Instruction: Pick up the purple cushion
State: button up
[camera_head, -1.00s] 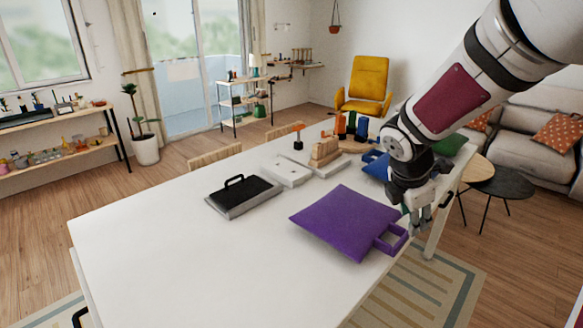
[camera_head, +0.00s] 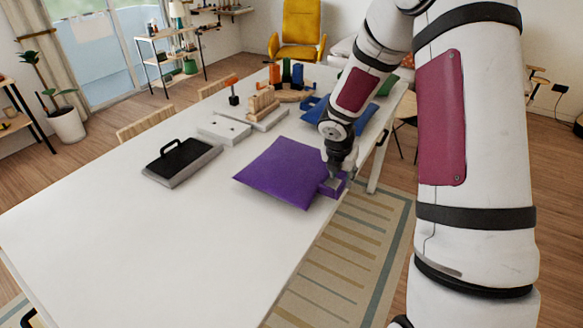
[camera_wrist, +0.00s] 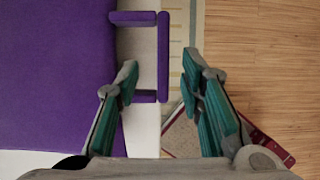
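The purple cushion (camera_head: 278,172) lies flat on the white table (camera_head: 190,245), near its right edge. It also fills the left of the wrist view (camera_wrist: 55,75). A purple loop handle (camera_wrist: 163,50) sticks out from its side; in the head view the handle (camera_head: 331,189) is partly hidden by my gripper (camera_head: 342,170). My gripper is open over the handle. In the wrist view its teal-padded fingers (camera_wrist: 160,75) stand apart, with the handle's outer bar between them in the picture. The left finger overlaps the loop's opening. I cannot tell whether either finger touches the handle.
A black-and-grey case (camera_head: 182,162), a white box (camera_head: 224,130) and a wooden rack (camera_head: 263,102) stand left of and behind the cushion. A blue object (camera_head: 315,108) lies behind it. The table's front left is clear. A striped rug (camera_head: 345,255) lies beside the table.

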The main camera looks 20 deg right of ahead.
aim_at(343, 182)
jog(key=shift+x, duration=2.75)
jog(key=shift+s+d, duration=0.1)
jog(key=shift+d, duration=0.05)
grip_shut()
